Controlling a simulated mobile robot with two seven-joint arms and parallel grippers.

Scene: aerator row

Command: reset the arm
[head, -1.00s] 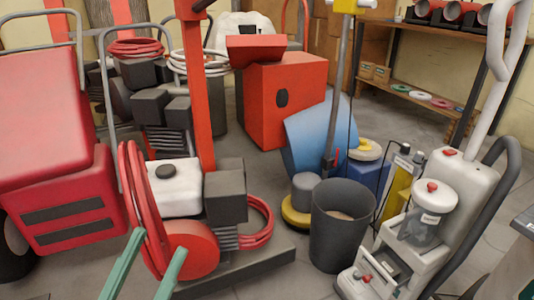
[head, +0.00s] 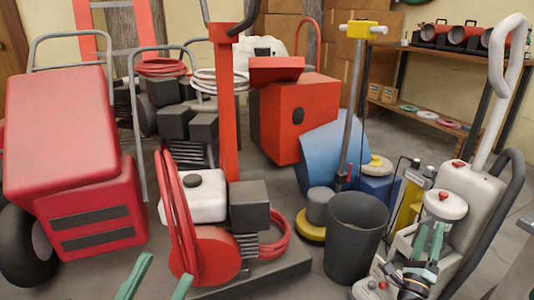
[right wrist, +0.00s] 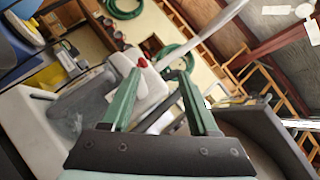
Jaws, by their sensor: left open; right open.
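My left gripper (head: 164,270) shows only as two green finger ends at the bottom edge of the head view. They are apart with nothing between them, in front of the red hose reel. My right gripper (head: 430,232) is at the lower right of the head view, in front of the white floor machine (head: 470,195), and covers part of it. In the right wrist view its two green fingers (right wrist: 160,78) are spread apart and empty. The machine's white body and red knob (right wrist: 142,62) show beyond them. I cannot tell whether the gripper touches the machine.
A dark bin (head: 355,240) stands left of my right gripper. A red engine-and-hose machine (head: 215,255) stands ahead of my left gripper, with a large red machine (head: 75,150) further left. A shelf (head: 440,85) stands at the back right. Little floor is free.

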